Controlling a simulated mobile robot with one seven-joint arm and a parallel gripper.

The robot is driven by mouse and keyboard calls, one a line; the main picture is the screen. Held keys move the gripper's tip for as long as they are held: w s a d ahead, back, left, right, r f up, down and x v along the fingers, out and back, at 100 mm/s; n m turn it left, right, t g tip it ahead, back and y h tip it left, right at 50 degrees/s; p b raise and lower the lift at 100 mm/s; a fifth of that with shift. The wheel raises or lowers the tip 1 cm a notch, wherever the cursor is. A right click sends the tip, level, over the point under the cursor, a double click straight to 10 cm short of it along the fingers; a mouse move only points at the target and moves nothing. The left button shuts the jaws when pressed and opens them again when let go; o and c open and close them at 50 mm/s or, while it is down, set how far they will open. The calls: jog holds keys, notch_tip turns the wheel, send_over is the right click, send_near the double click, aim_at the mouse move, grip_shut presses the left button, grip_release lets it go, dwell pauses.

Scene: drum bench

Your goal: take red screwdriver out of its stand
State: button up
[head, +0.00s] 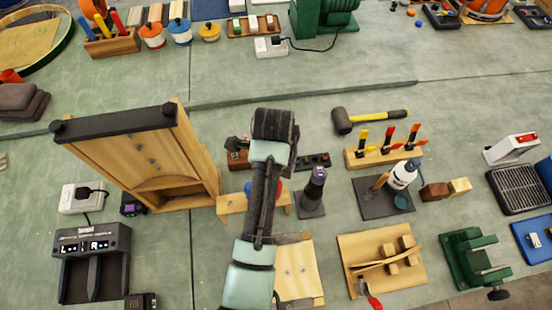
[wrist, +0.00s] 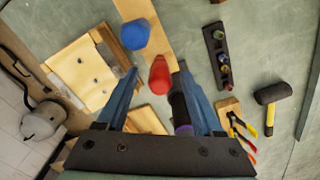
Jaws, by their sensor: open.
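The red screwdriver (wrist: 159,75) shows its rounded red handle end in the wrist view. It stands in a light wooden stand (wrist: 158,36). A blue handle (wrist: 134,34) stands in the same stand, just beyond it. My gripper (wrist: 157,68) is open, with one blue finger on each side of the red handle; I cannot tell whether either finger touches it. In the head view the wooden stand (head: 231,205) shows on both sides of my arm, which hides most of the handles.
A dark upright tool with a purple part (head: 314,186) stands close to the right of the stand. A tilted wooden frame (head: 140,150) stands left. A mallet (head: 368,117) and plier rack (head: 370,159) lie right.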

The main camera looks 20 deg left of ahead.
jog(key=shift+d+f+p, duration=0.15)
jog(key=shift+f+p, duration=0.3)
jog(key=shift+f, duration=0.9)
jog(key=shift+d+f+p, duration=0.1)
jog(key=shift+f+p, duration=0.3)
jog(key=shift+f, duration=0.9)
grip_shut()
